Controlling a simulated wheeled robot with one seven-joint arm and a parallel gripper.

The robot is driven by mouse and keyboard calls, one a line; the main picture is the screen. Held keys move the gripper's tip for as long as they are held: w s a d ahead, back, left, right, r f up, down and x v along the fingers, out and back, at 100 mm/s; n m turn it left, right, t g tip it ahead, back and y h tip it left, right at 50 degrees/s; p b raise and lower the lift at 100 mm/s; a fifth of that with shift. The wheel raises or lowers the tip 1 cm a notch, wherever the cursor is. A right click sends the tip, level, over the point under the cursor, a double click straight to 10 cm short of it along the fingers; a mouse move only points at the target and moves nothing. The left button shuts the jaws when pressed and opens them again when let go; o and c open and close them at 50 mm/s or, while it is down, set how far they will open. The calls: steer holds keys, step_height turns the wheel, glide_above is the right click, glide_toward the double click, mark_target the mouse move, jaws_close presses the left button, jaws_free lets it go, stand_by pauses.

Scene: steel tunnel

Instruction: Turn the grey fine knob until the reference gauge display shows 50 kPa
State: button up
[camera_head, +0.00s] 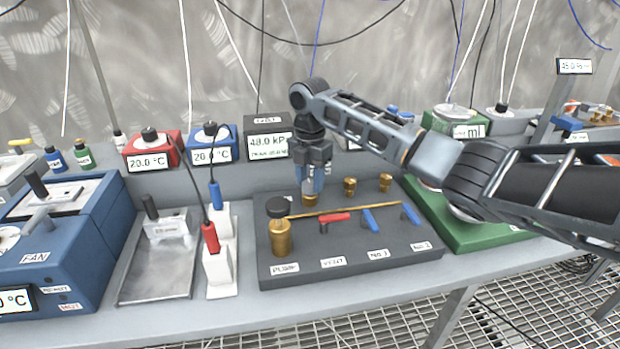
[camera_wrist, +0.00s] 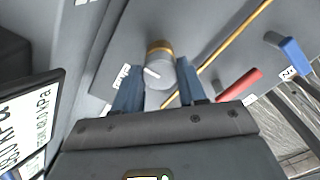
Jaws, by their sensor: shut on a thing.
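The grey fine knob (camera_wrist: 158,72) sits on a brass collar and bears a white mark. It stands between the two blue fingers of my gripper (camera_wrist: 157,86), which is shut on it. In the head view my gripper (camera_head: 312,183) points down over a brass fitting (camera_head: 310,199) on the dark panel; the fingers mostly hide the knob there. The reference gauge display (camera_head: 267,144) stands behind the panel and seems to read 48.0 kPa, with a smaller unreadable line below. It also shows tilted and cut off in the wrist view (camera_wrist: 30,125).
The dark panel (camera_head: 360,260) carries a brass pump (camera_head: 279,230) with a black cap, a red lever (camera_head: 332,218) and two blue levers. Two more brass fittings stand right of my gripper. Red (camera_head: 153,150) and blue (camera_head: 209,145) thermometers read 20.0 °C at the back left.

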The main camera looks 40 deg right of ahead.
steer(key=shift+m+p, duration=0.3)
steer(key=shift+p, duration=0.1)
steer(key=shift+r+m+p, duration=0.15)
steer(key=shift+m+p, duration=0.45)
steer(key=m+p, duration=0.3)
steer(key=shift+a, duration=0.1)
steer(key=shift+s+m+p, duration=0.1)
steer(key=shift+m+p, duration=1.5)
steer(key=shift+m, duration=0.8)
steer(key=o, duration=1.1)
steer(key=shift+c, duration=0.2)
